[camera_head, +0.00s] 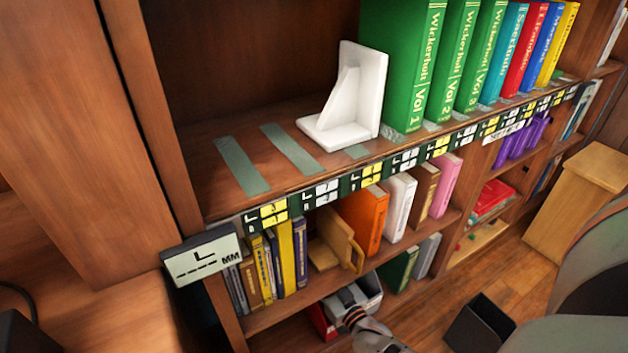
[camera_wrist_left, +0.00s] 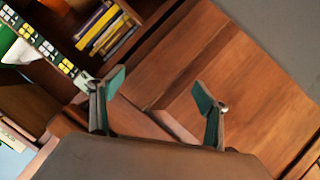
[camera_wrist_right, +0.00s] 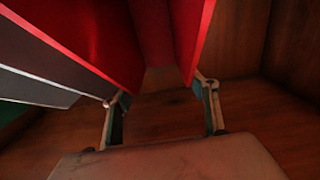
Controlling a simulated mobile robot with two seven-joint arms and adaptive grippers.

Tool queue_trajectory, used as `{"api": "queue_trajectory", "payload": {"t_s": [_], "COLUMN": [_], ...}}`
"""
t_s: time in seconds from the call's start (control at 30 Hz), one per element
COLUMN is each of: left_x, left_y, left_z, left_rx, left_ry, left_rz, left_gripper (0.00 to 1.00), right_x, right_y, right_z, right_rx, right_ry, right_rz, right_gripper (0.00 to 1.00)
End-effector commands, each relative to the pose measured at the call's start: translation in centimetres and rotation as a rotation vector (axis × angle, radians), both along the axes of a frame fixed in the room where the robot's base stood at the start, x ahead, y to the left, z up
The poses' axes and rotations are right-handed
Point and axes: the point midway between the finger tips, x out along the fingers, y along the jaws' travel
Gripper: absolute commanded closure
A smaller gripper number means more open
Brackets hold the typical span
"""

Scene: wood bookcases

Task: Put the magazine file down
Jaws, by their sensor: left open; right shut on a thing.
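A red magazine file (camera_wrist_right: 195,30) fills the upper middle of the right wrist view. My right gripper (camera_wrist_right: 160,100) is shut on it, one finger at each side. In the head view the red file (camera_head: 322,322) is mostly hidden on the low shelf, with my right gripper (camera_head: 348,298) beside a grey-white file (camera_head: 370,292). Whether the red file's base rests on the shelf cannot be seen. My left gripper (camera_wrist_left: 160,100) is open and empty, over a brown wooden surface in the left wrist view.
Books (camera_head: 280,258) and a wooden holder (camera_head: 335,240) stand on the shelf above. A white bookend (camera_head: 350,100) and green volumes (camera_head: 400,60) stand on the upper shelf. A dark box (camera_head: 480,325) and a wooden stool (camera_head: 575,205) are at right. A wooden wall (camera_wrist_right: 245,40) flanks the red file.

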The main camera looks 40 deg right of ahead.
Motion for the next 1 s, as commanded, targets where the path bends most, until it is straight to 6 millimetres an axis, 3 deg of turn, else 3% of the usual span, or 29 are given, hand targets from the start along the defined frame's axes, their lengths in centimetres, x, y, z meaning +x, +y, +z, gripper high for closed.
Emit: {"api": "queue_trajectory", "payload": {"t_s": [0.33, 0.37, 0.4, 0.87, 1.0], "left_x": [0.0, 0.1, 0.1, 0.4, 0.6], "left_y": [-0.1, -0.2, -0.2, 0.0, 0.4], "left_z": [0.0, 0.2, 0.2, 0.7, 0.9], "left_rx": [-0.026, -0.030, -0.029, 0.001, 0.043], "left_ry": [0.006, 0.002, 0.001, -0.016, -0.030], "left_rz": [0.012, 0.014, 0.014, 0.002, -0.016], "left_gripper": [0.25, 0.25, 0.25, 0.25, 0.25], "right_x": [0.1, 0.1, 0.1, 0.2, -2.0], "right_y": [0.0, 0.0, 0.0, 0.0, 0.6], "right_z": [-0.3, -0.2, -0.1, 0.6, 0.5], "right_rx": [0.001, 0.001, 0.001, 0.001, 0.001], "right_ry": [-0.002, -0.001, -0.002, -0.006, -0.004], "right_rz": [0.000, 0.001, 0.000, 0.000, 0.001], "right_gripper": [0.86, 0.34, 0.25, 0.25, 0.25]}}
